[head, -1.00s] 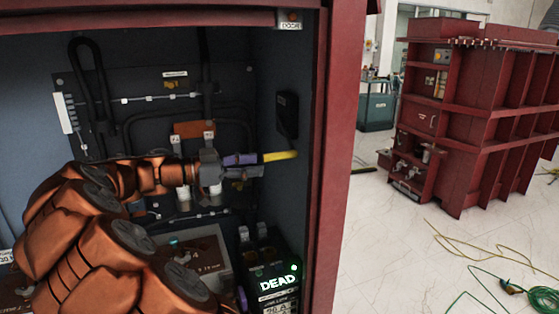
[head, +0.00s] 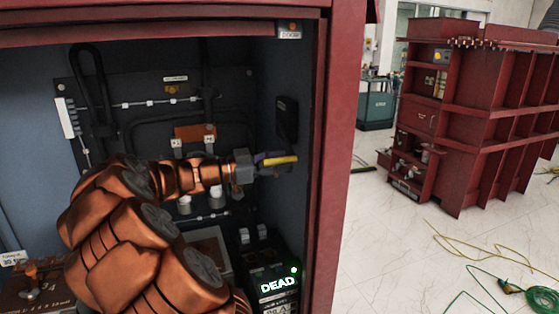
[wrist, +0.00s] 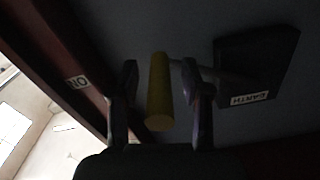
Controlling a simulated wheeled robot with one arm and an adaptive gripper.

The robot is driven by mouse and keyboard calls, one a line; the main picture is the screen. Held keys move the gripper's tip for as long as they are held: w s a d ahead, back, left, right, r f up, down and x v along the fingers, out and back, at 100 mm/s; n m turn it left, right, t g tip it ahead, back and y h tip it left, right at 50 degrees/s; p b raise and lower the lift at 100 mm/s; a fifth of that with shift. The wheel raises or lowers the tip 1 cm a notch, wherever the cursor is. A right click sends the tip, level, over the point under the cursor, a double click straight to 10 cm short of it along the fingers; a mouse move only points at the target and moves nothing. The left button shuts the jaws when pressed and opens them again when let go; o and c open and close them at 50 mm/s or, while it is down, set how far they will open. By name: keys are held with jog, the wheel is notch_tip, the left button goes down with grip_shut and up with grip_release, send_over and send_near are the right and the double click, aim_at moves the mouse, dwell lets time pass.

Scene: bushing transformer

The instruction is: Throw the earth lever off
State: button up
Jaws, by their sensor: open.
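The earth lever is a yellow bar (head: 281,161) on the cabinet's right inner wall; it also shows in the wrist view (wrist: 159,92). Its dark mounting plate (wrist: 256,66) carries an "EARTH" label and also shows in the head view (head: 287,119). My gripper (wrist: 160,88) is open, with one finger on each side of the yellow bar. In the wrist view gaps show between the bar and the fingers. In the head view my gripper (head: 268,164) partly covers the lever.
A black unit with a lit "DEAD" sign (head: 278,283) stands below at the cabinet's lower right. The red door frame (head: 337,160) borders the opening close on the right. The back panel (head: 125,85) holds cables and terminals.

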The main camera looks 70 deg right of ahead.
jog(key=shift+c, duration=0.4)
grip_shut()
